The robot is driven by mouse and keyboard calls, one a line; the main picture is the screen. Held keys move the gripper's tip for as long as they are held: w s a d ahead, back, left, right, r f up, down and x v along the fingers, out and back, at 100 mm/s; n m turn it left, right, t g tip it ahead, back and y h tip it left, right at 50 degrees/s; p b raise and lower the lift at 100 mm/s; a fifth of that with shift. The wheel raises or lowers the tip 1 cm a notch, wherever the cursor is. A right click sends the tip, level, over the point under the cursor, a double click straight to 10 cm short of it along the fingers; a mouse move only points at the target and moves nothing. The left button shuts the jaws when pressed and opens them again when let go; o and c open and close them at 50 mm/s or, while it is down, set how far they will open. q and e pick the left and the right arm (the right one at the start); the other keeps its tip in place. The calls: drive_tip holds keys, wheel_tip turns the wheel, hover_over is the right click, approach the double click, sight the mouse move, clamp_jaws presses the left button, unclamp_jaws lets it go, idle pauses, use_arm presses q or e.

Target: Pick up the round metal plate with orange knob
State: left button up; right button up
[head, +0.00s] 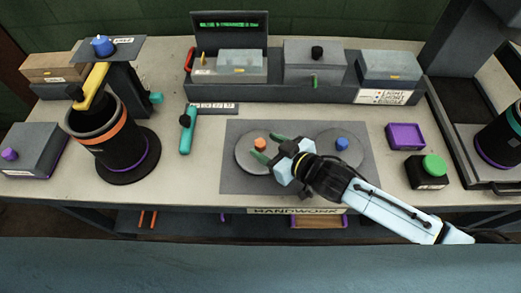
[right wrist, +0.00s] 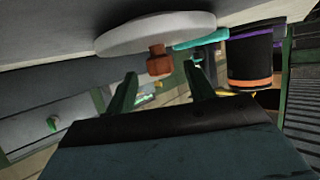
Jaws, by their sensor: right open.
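The round metal plate with an orange knob (head: 246,160) lies on the dark mat (head: 235,184) in the middle of the bench. Its orange knob (head: 260,143) stands upright on top. My right gripper (head: 266,151) is open, with its green fingers over the plate close to the knob. In the right wrist view the plate (right wrist: 150,35) appears above the fingers, and the knob (right wrist: 159,60) lies between and just beyond the open fingertips (right wrist: 163,82). I cannot tell whether the fingers touch the knob. My left gripper does not show.
A second round plate with a blue knob (head: 342,144) lies right of my gripper, partly hidden by it. A teal-handled tool (head: 187,130) lies left of the mat. A dark cylinder (head: 105,140) stands at left; a green-button box (head: 428,173) and purple tray (head: 405,136) stand at right.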

sight(263, 144)
drive_tip(key=x, duration=0.3)
drive_tip(key=shift+a+f, duration=0.1)
drive_tip(key=shift+f, duration=0.05)
drive_tip(key=shift+c, duration=0.3)
clamp_jaws()
drive_tip(key=shift+r, duration=0.2)
